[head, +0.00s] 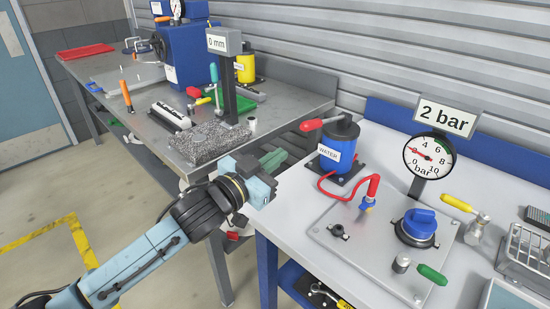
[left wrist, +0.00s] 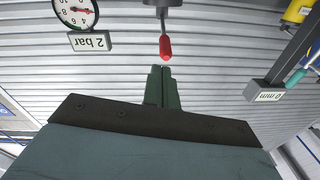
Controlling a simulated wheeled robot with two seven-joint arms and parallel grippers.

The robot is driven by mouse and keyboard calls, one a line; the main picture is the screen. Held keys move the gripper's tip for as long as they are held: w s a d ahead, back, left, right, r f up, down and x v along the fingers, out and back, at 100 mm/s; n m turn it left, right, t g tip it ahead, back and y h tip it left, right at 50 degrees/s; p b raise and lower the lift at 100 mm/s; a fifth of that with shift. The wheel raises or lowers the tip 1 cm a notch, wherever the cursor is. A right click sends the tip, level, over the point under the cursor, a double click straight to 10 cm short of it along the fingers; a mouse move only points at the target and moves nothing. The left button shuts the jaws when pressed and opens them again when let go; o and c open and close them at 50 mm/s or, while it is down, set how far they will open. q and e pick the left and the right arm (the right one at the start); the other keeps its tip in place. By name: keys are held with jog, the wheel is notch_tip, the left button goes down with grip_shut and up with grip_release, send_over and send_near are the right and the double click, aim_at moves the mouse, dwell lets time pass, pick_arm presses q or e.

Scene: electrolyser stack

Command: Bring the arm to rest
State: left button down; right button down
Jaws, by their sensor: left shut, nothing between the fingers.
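My left arm reaches in from the lower left in the head view. My left gripper (head: 273,159) is at the gap between the grey bench and the white-topped bench, left of the blue water pump (head: 339,146). In the left wrist view its green fingers (left wrist: 162,88) are together with nothing between them. That view is upside down, and the pump's red handle (left wrist: 165,47) shows just beyond the fingertips; whether they touch is not clear, though the head view shows them apart. My right gripper is in neither view.
The pressure gauge (head: 429,156) under a "2 bar" sign stands on the white-topped bench (head: 290,207), by a blue knob (head: 420,223) and a red hose (head: 372,188). The grey bench (head: 133,104) holds a rough grey block (head: 207,143) and a "0 mm" post (head: 229,88). Floor is open at left.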

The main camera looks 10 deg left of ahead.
pick_arm(q)
jog(key=s+a+f+n+g+y, duration=0.3)
jog(key=s+f+y, duration=0.1)
jog(key=s+f, duration=0.35)
jog(key=s+a+f+n+g+y, duration=0.2)
jog(key=s+a+f+g+y, duration=0.15)
jog(key=s+f, duration=0.4)
jog(key=s+a+f+n+g+y, duration=0.1)
jog(key=s+a+f+g, duration=0.2)
jog(key=s+f, duration=0.35)
jog(key=s+a+f+g+y, duration=0.1)
jog(key=s+a+f+g, duration=0.2)
jog(key=s, duration=0.7)
notch_tip(320, 180, down, 24)
jog(key=s+a+g, duration=0.1)
jog(key=s+g, duration=0.1)
jog(key=s+a+f, duration=0.2)
jog(key=s+f, duration=0.5)
jog(key=s, duration=0.1)
jog(key=s+a+f, duration=0.2)
jog(key=s+f, duration=0.6)
jog(key=shift+s+a+f+g, duration=0.15)
jog(key=shift+a+f+g, duration=0.05)
jog(key=shift+a+g, duration=0.15)
